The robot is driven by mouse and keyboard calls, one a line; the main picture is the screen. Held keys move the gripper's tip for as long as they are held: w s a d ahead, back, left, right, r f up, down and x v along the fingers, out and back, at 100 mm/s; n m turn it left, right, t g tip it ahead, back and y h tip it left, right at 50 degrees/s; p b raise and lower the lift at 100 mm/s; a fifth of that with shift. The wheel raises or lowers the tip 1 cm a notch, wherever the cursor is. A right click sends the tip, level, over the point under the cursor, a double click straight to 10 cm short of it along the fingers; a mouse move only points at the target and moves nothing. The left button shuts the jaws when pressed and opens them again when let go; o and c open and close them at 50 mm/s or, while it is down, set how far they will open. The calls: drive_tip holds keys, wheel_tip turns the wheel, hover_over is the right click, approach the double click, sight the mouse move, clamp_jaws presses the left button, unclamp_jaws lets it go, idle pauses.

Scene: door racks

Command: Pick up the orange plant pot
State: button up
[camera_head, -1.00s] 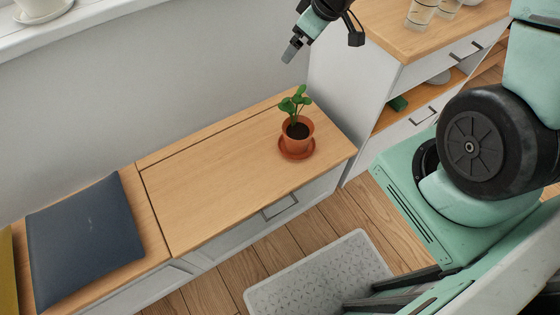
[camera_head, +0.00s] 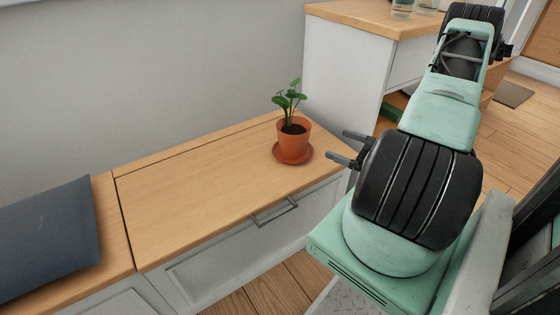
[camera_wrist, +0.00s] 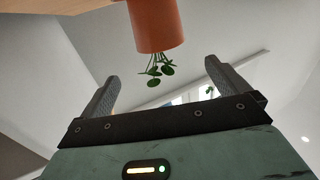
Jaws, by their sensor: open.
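The orange plant pot (camera_head: 294,141) stands upright on its orange saucer (camera_head: 293,157), near the right end of the wooden bench top (camera_head: 190,195). It holds dark soil and a green plant (camera_head: 290,99). My gripper (camera_head: 338,146) is open and empty just right of the pot, its two grey fingers pointing left towards it at about pot height. In the wrist view the pot (camera_wrist: 155,25) appears upside down, ahead of and between the open fingers (camera_wrist: 162,72), with a gap left. The gripper's body is partly hidden behind my arm in the head view.
A dark blue cushion (camera_head: 45,235) lies on the bench's left part. A white cabinet (camera_head: 345,75) with a wooden top and glasses (camera_head: 403,8) stands behind to the right. A wall runs behind the bench. The bench middle is clear.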

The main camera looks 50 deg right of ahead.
sight(308, 133)
drive_tip(key=w, duration=0.3)
drive_tip(key=w+a+b, duration=0.1)
drive_tip(key=w, duration=0.3)
drive_tip(key=w+b, duration=0.1)
drive_tip(key=w, duration=0.2)
drive_tip(key=shift+w+a+f, duration=0.1)
drive_tip(key=shift+w+a, duration=0.25)
drive_tip(key=shift+a, duration=0.05)
drive_tip(key=shift+w+a+r+b, duration=0.15)
drive_tip(key=shift+w+b, duration=0.15)
drive_tip(key=shift+w, duration=0.75)
drive_tip(key=shift+w+a+b, duration=0.1)
drive_tip(key=shift+w+b, duration=0.25)
drive_tip(key=shift+w, duration=0.65)
drive_tip(key=shift+w+a+r+b, duration=0.15)
drive_tip(key=shift+w+b, duration=0.15)
drive_tip(key=shift+w, duration=0.75)
drive_tip(key=c, duration=1.5)
drive_tip(key=shift+r, duration=0.1)
drive_tip(key=shift+c, duration=1)
